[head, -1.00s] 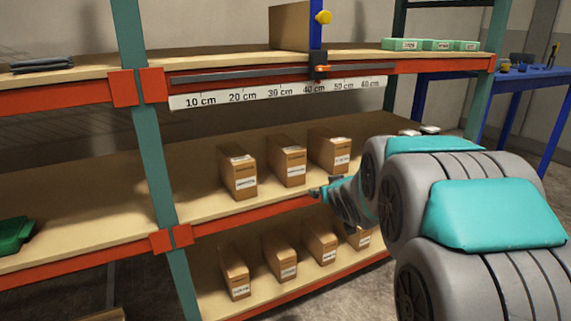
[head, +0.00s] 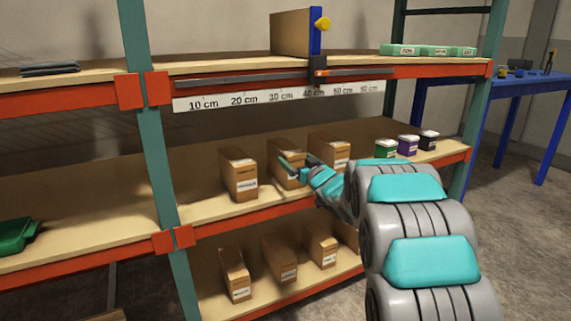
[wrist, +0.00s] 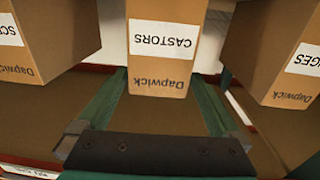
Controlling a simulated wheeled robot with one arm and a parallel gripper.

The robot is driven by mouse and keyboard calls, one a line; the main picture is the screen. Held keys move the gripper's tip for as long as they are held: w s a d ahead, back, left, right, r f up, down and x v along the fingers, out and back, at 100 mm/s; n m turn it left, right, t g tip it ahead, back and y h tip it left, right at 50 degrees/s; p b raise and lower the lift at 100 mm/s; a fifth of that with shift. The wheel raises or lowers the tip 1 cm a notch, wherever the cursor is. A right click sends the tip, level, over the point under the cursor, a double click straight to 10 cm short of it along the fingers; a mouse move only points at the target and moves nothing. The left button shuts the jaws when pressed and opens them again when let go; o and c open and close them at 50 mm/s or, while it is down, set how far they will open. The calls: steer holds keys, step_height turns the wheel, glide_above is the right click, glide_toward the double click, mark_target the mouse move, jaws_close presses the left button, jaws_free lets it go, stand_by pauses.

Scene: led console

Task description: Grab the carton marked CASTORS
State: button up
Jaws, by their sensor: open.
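The carton marked CASTORS (wrist: 162,60) is brown with a white label and stands between my open fingers in the wrist view, its label upside down there. In the head view it is the middle carton (head: 287,168) of three on the middle shelf (head: 205,205), partly hidden by my gripper. My gripper (wrist: 155,105) is open, with one green finger on each side of the carton's near end. It also shows in the head view (head: 292,163) in front of the carton. I cannot tell whether the fingers touch it.
A carton (head: 239,175) stands to the left and another (head: 330,152) to the right on the same shelf. More cartons (head: 281,260) sit on the shelf below. The upper shelf (head: 235,68) overhangs.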

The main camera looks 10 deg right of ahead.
mark_target(287, 148)
steer(key=shift+r+x, duration=0.2)
steer(key=shift+x, duration=1.55)
steer(key=shift+r+x, duration=0.15)
steer(key=shift+x, duration=1.55)
steer(key=shift+r, duration=0.1)
jaws_close()
